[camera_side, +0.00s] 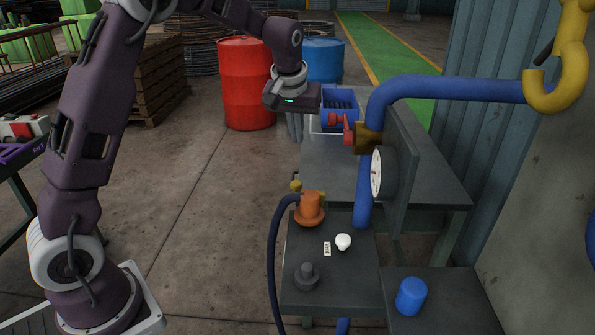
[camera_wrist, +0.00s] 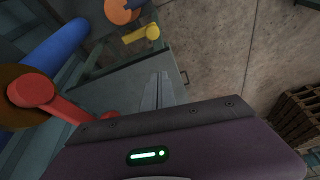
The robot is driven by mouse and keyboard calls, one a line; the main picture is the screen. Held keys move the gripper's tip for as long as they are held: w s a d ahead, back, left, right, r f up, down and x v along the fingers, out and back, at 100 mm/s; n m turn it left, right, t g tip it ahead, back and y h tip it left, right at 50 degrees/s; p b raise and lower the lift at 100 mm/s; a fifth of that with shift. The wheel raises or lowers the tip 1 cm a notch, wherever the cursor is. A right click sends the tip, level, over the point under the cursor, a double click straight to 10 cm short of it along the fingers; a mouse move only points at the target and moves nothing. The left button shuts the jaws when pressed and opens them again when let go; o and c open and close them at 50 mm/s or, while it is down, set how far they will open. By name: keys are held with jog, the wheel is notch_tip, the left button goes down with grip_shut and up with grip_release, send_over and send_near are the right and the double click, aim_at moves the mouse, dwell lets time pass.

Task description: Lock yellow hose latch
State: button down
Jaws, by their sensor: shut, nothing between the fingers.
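The yellow latch (camera_side: 296,186) sits at the upper left side of the orange hose coupling (camera_side: 309,208), on the near bench. In the wrist view, the yellow latch (camera_wrist: 141,33) points out from beside the orange coupling (camera_wrist: 122,8) near the top edge. A dark blue hose (camera_side: 272,245) runs from the coupling down past the bench's left edge. My gripper (camera_side: 294,138) hangs above and beyond the latch, clear of it, with fingers pointing down. In the wrist view, my gripper (camera_wrist: 160,75) shows its fingers together and empty, below the latch in the picture.
A red valve handle (camera_side: 340,125) stands close to the right of my gripper, on a blue pipe (camera_side: 450,88). A white knob (camera_side: 343,241) and dark knob (camera_side: 306,275) share the bench. Floor left is clear.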

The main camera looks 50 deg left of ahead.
jog(key=shift+w+a+f, duration=0.25)
jog(key=shift+w+f, duration=0.15)
jog(key=shift+f, duration=0.1)
notch_tip(320, 180, down, 10)
jog(key=shift+s+d, duration=0.2)
jog(key=shift+s, duration=0.1)
